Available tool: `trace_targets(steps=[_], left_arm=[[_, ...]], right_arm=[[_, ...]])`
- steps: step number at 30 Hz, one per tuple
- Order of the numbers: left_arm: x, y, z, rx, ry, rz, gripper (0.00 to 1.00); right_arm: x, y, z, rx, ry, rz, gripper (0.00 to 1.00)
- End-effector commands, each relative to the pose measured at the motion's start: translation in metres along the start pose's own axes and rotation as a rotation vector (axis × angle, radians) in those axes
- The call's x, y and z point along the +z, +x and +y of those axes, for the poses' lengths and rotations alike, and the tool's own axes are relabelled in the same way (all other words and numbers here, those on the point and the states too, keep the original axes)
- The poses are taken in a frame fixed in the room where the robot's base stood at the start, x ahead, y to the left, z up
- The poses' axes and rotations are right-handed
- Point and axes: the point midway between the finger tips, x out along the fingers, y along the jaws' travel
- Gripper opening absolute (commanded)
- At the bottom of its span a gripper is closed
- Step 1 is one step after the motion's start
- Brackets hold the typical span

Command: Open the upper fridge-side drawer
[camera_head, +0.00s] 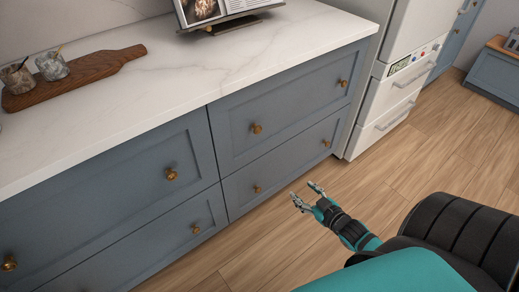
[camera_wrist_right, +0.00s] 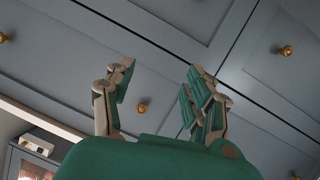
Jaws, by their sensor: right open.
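The upper fridge-side drawer (camera_head: 290,103) is a blue-grey panel just under the worktop, beside the fridge. It looks shut, flush with its neighbours. It has two brass knobs, a left one (camera_head: 256,128) and a right one (camera_head: 343,83). My right gripper (camera_head: 306,194) is open and empty, low in front of the drawer bank and apart from the fronts. In the right wrist view its spread fingers (camera_wrist_right: 160,80) face the drawer fronts, with a brass knob (camera_wrist_right: 142,108) showing between them; I cannot tell which drawer it belongs to. My left gripper is not in view.
The lower fridge-side drawer (camera_head: 290,160) is shut below. More shut drawers (camera_head: 110,190) are at the left. The white fridge (camera_head: 395,90) stands to the right. A wooden board (camera_head: 90,68) and a book stand (camera_head: 225,22) are on the marble worktop. The wooden floor in front is clear.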

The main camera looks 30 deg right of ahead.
Motion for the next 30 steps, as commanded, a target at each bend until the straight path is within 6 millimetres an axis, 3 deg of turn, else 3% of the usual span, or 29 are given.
trace_targets(steps=[1,4,6,9,14,30], left_arm=[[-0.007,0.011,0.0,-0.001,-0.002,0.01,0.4],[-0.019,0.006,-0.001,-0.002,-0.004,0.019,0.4],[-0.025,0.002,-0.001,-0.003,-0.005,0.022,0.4],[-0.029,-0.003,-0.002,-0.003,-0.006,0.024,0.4],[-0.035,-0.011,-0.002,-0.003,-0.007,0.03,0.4],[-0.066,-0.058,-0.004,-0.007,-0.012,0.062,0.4]], right_arm=[[-0.024,0.005,0.004,-0.009,-0.018,0.096,0.55],[-0.079,0.001,0.008,-0.027,-0.036,0.24,0.55],[-0.103,-0.004,0.008,-0.038,-0.045,0.303,0.55],[-0.123,-0.004,0.007,-0.046,-0.05,0.346,0.55],[-0.134,0.013,0.007,-0.046,-0.051,0.354,0.55],[-0.171,0.121,0.001,-0.045,-0.051,0.351,0.55]])
